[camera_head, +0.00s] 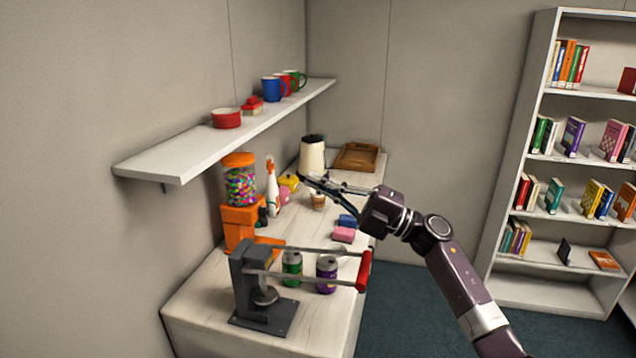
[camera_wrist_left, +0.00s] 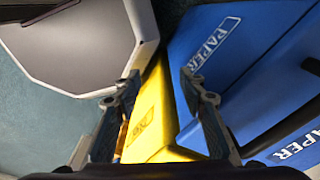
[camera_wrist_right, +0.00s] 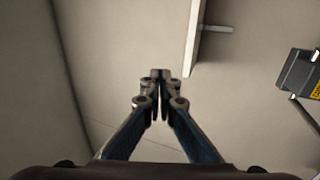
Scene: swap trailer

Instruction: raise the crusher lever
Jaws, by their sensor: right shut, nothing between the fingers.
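The grey crusher (camera_head: 250,283) stands at the front of the white counter in the head view. Its lever has two metal bars running roughly level to the right, ending in a red grip (camera_head: 364,271). Part of a dark grey device with a yellow label (camera_wrist_right: 302,72), perhaps the crusher, shows at the right edge of the right wrist view. My right gripper (camera_head: 302,180) is shut and empty, above the counter and beyond the lever, apart from it. Its closed fingertips show in the right wrist view (camera_wrist_right: 160,76). My left gripper (camera_wrist_left: 160,78) is open, with nothing between its fingertips.
A green can (camera_head: 292,266) and a purple can (camera_head: 326,273) stand behind the lever bars. An orange candy dispenser (camera_head: 238,220) stands behind the crusher. A wall shelf (camera_head: 200,150) overhangs the counter. Blue paper bins (camera_wrist_left: 240,70) and a yellow bin (camera_wrist_left: 153,115) lie below my left gripper.

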